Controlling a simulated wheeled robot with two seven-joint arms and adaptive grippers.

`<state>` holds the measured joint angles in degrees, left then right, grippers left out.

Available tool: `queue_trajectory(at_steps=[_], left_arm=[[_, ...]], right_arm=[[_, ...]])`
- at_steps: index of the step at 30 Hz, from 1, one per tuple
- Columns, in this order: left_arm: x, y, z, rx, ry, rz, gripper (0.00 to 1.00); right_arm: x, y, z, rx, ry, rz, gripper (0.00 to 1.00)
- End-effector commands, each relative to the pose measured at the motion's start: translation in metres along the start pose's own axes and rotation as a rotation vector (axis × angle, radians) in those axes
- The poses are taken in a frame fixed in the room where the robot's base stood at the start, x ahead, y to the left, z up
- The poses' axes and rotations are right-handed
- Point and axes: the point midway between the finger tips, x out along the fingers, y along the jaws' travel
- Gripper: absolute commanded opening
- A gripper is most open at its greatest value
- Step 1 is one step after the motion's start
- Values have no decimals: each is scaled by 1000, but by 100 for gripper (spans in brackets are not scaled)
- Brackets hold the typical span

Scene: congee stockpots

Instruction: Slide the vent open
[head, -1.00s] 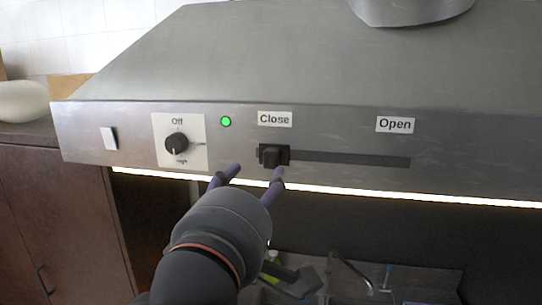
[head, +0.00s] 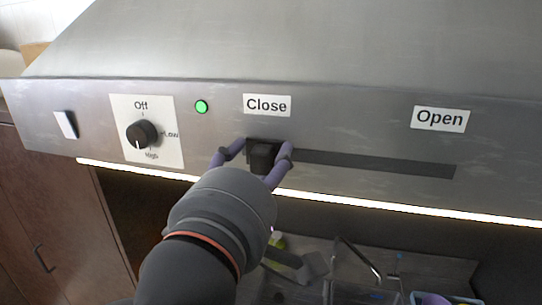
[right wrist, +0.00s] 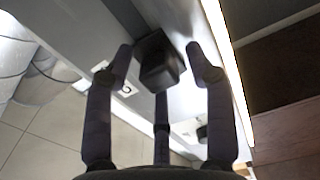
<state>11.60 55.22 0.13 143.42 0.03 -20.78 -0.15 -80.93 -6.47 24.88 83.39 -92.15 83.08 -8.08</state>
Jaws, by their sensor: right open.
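The vent slider is a black knob (head: 263,156) at the left end of a dark slot (head: 375,163) on the range hood's front panel. It sits below the "Close" label (head: 267,105); the "Open" label (head: 440,118) is above the slot's right end. My right gripper (head: 258,154) is open, with its purple fingers on either side of the knob. In the right wrist view the knob (right wrist: 159,62) shows between the fingertips of the gripper (right wrist: 162,62). Whether a finger touches it I cannot tell. My left gripper is not in view.
A rotary knob (head: 141,134) marked Off, Low and High, a lit green light (head: 201,107) and a white switch (head: 66,124) are left of the slider. A bright light strip (head: 400,207) runs along the hood's lower edge. A faucet (head: 360,262) stands below.

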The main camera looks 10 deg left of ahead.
Motion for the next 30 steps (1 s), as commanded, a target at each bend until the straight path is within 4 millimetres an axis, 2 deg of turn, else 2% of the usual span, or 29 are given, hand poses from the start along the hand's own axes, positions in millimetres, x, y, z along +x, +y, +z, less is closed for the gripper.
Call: queue_trajectory(at_steps=[3, 6, 9, 16, 20, 23, 30], left_arm=[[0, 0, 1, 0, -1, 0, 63], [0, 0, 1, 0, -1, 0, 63], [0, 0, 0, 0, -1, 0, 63], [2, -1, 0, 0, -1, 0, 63], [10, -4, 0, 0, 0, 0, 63], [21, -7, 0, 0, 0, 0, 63], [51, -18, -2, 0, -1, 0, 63]], right_arm=[[0, 0, 0, 0, 0, 0, 52], [0, 0, 0, 0, 0, 0, 24], [0, 0, 0, 0, 0, 0, 0], [1, 0, 3, 2, -1, 0, 0], [1, -2, 16, 4, -1, 1, 0], [1, -3, 35, 7, -2, 1, 0], [0, -4, 100, 11, -4, 0, 0]])
